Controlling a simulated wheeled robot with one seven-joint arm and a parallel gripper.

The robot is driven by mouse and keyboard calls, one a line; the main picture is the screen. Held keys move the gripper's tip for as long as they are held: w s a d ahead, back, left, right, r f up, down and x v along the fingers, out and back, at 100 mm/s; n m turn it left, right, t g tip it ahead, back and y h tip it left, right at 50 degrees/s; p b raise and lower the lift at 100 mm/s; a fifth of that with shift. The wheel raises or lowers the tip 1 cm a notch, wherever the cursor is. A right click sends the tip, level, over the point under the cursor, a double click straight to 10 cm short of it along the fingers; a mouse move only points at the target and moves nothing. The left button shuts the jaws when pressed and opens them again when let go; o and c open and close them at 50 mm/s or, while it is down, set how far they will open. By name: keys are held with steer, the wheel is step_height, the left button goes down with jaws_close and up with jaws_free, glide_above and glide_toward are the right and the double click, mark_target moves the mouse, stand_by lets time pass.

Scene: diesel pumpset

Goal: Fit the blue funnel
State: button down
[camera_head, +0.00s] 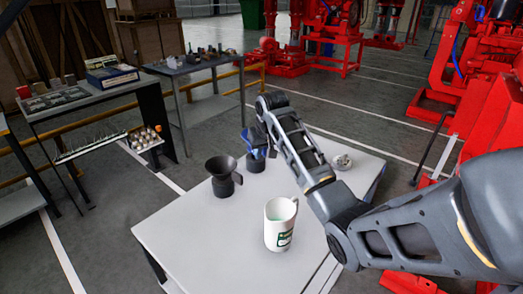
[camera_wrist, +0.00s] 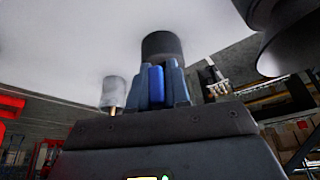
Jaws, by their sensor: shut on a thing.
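My gripper (camera_head: 256,143) is over the far part of the white table, pointing down. In the wrist view its blue-grey fingers (camera_wrist: 157,88) are shut on a bright blue piece (camera_wrist: 156,86), which I take to be part of the blue funnel. A dark round cylinder (camera_wrist: 162,46) lies just beyond the fingertips; it also shows below the gripper in the head view (camera_head: 256,164). I cannot tell whether it is joined to the blue piece or only touching. The fingers hide most of the held thing.
A dark funnel-shaped vessel with a handle (camera_head: 221,176) stands left of the gripper. A white jug with a green label (camera_head: 280,225) stands nearer. A small metal part (camera_head: 342,161) lies to the right. The table's (camera_head: 190,235) near left is clear. Red machinery (camera_head: 480,95) stands at right.

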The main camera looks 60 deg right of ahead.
steer(key=shift+f, duration=0.1)
stand_by(0.3)
steer(key=shift+f+b, duration=0.35)
steer(key=shift+f, duration=1.1)
steer(key=shift+p, duration=0.35)
steer(key=c, duration=0.6)
jaws_free()
steer(key=shift+r, duration=3.5)
